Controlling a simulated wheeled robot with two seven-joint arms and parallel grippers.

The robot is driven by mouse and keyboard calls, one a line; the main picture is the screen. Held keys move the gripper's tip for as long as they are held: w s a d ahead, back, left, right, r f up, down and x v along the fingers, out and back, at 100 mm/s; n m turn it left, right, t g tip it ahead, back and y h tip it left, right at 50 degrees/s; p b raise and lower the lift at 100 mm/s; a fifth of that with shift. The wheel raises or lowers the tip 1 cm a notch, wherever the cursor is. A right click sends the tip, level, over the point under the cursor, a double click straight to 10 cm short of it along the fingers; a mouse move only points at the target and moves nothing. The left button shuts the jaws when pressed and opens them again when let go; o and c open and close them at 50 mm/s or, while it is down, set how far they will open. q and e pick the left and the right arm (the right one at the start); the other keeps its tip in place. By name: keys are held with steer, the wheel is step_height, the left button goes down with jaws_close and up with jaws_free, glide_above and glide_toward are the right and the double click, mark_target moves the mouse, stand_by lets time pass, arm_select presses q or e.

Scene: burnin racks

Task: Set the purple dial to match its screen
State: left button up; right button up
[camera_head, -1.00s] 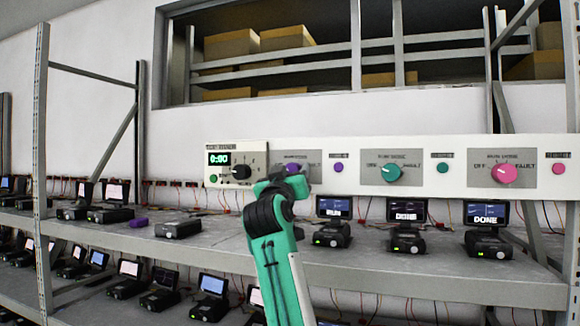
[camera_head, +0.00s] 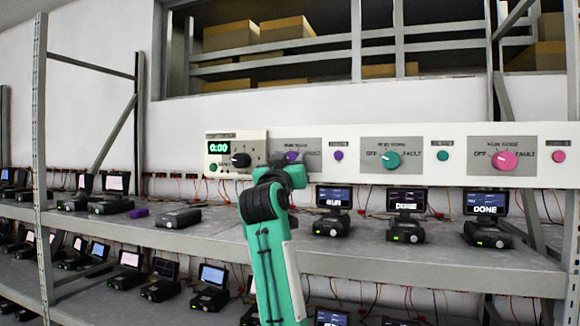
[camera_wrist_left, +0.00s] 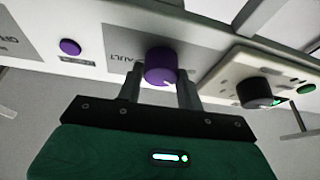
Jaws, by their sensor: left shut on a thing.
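The purple dial (camera_head: 291,156) is on the white wall panel, on a grey plate, partly hidden by my left gripper (camera_head: 288,164) in the head view. In the left wrist view, the dial (camera_wrist_left: 161,66) sits between the two fingers of my left gripper (camera_wrist_left: 160,84), which is shut on it. The word FAULT shows beside it; its pointer setting is hard to read. The leftmost small screen (camera_head: 333,197), below and right of the dial, appears to read RUN. My right gripper is not in view.
Left of the purple dial is a timer box (camera_head: 235,152) reading 0:00 with a black knob (camera_head: 241,160). Right along the panel are a teal dial (camera_head: 389,160) and a pink dial (camera_head: 505,160). Two more screens (camera_head: 406,201) (camera_head: 485,203) show DONE. A shelf runs below.

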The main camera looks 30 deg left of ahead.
arm_select(q)
steer(key=shift+a+m+t+h+b, duration=0.1)
steer(key=shift+m+h+b, duration=0.65)
steer(key=shift+m, duration=1.1)
steer(key=shift+m+t+h+b, duration=0.1)
steer(key=shift+m+h+b, duration=0.1)
steer(key=shift+m+h, duration=1.35)
steer(key=shift+a+m+t+h+b, duration=0.1)
steer(key=shift+m+h+b, duration=0.45)
steer(key=shift+m, duration=1.65)
steer(key=shift+h, duration=0.25)
steer(key=o, duration=1)
steer(key=shift+d, duration=0.1)
